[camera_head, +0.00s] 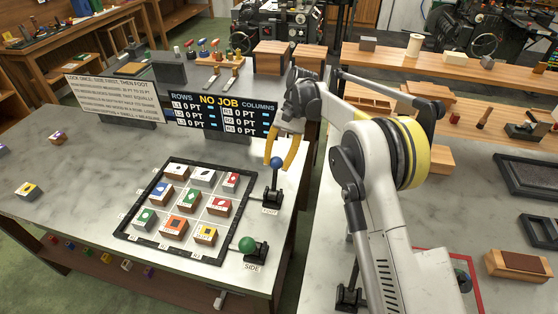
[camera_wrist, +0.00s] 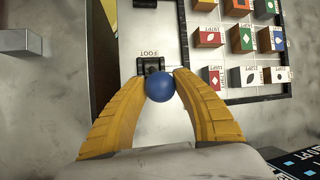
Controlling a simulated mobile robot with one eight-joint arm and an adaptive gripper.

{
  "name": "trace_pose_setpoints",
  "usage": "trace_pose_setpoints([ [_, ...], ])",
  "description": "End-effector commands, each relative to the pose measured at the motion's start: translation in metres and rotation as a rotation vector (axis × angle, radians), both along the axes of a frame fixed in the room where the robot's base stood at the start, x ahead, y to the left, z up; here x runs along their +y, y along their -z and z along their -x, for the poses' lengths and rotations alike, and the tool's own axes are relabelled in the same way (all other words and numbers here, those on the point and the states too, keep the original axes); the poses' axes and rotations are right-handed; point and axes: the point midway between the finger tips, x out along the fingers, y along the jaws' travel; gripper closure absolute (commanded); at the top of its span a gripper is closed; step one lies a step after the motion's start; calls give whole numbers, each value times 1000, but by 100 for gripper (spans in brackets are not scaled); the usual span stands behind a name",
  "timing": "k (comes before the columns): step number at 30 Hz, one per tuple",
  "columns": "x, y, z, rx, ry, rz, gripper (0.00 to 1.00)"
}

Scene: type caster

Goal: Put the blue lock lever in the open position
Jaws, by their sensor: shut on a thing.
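The blue lock lever is a blue ball knob (camera_head: 277,162) on a dark stem over a black base, beside the label FOOT, at the right of the black-framed tray. It also shows in the wrist view as a blue ball (camera_wrist: 160,87) in front of its black bracket. My gripper (camera_head: 276,160) has yellow curved fingers. In the wrist view its fingertips (camera_wrist: 162,82) touch or nearly touch both sides of the ball, shut on it. The stem looks roughly upright in the head view; the ball hides most of it in the wrist view.
A green ball lever (camera_head: 247,244) labelled SIDE stands nearer on the same table. The black-framed tray (camera_head: 150,238) holds several type blocks. A NO JOB score board (camera_head: 222,113) stands behind. A gap separates this table from the right-hand bench (camera_head: 425,200).

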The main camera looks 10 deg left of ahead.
Motion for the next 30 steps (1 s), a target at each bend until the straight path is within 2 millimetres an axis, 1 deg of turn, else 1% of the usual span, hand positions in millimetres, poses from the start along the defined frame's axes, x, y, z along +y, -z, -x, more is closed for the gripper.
trace_pose_setpoints([
  [14,0,2,1,14,1,0,100],
  [15,0,2,1,14,1,0,63],
  [17,0,2,1,15,1,0,45],
  [18,0,2,1,15,1,0,42],
  [26,0,1,1,15,0,0,42],
  [29,-1,-4,-2,15,1,0,42],
  [30,-2,-9,-5,15,2,-1,42],
])
